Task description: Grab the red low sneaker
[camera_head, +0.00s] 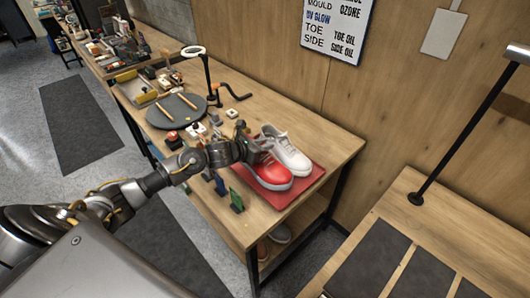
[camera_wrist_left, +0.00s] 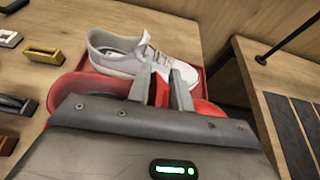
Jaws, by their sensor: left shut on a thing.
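The red low sneaker (camera_head: 272,177) sits on a red mat (camera_head: 312,180) near the right end of the wooden bench. My left gripper (camera_head: 252,152) reaches over it from the left and covers its upper part. In the left wrist view the gripper (camera_wrist_left: 162,88) is shut on the red sneaker (camera_wrist_left: 78,88), with red material between the two fingers. The wrist housing hides much of the shoe. A white sneaker (camera_head: 288,153) stands right beside it on the mat, and it also shows in the left wrist view (camera_wrist_left: 118,52). My right gripper is not in view.
A dark round board (camera_head: 165,118) with brushes, a ring lamp (camera_head: 205,75) and small bottles stand further left on the bench. A green block (camera_head: 237,200) stands near the front edge. A second table (camera_head: 450,235) with dark strips is at the right, across a gap.

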